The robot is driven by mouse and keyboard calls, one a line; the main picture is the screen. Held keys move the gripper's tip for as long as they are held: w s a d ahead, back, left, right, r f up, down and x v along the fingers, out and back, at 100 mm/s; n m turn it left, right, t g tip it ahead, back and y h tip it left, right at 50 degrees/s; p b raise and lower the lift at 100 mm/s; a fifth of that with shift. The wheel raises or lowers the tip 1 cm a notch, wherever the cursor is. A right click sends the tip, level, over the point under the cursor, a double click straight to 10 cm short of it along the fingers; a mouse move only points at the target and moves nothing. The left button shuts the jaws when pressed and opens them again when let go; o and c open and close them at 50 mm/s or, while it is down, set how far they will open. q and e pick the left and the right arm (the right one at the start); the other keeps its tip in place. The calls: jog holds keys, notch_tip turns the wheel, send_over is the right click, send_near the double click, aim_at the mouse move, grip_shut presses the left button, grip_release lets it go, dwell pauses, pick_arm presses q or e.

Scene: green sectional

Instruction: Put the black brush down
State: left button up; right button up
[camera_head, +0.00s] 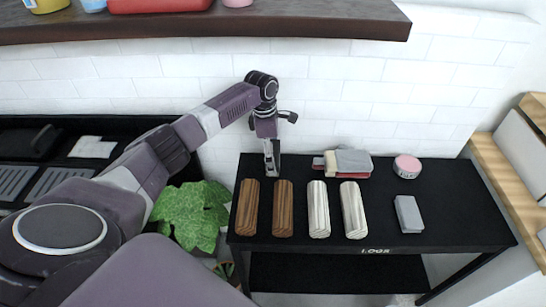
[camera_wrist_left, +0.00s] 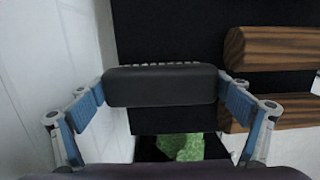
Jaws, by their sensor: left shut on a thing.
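In the wrist view a black brush (camera_wrist_left: 162,86) with a row of bristles along its top edge lies across between the fingers of my left gripper (camera_wrist_left: 162,92). The blue finger pads touch its two ends, so the gripper is shut on it. In the head view my left gripper (camera_head: 271,165) points down over the back left corner of the black table (camera_head: 330,252), near the white wall. The brush is hard to make out there. I cannot tell its exact height above the table. My right gripper is not in view.
On the table lie two brown logs (camera_head: 248,207), two pale logs (camera_head: 318,209), a grey block (camera_head: 408,214), a pink tin (camera_head: 407,166) and a grey and red item (camera_head: 347,162). A plant (camera_head: 192,212) stands left of the table. A dark shelf (camera_head: 300,21) overhangs above.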

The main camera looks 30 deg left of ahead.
pick_arm(q)
jog(key=shift+w+a+f, duration=0.1)
jog(key=shift+w+f, duration=0.1)
jog(key=shift+f, duration=0.45)
jog(key=o, duration=0.9)
jog(key=shift+f, duration=0.15)
jog(key=r, duration=0.4)
jog(key=a+r, duration=0.1)
jog(key=r, duration=0.7)
jog(key=shift+s+a+r, duration=0.15)
jog(key=shift+s, duration=0.25)
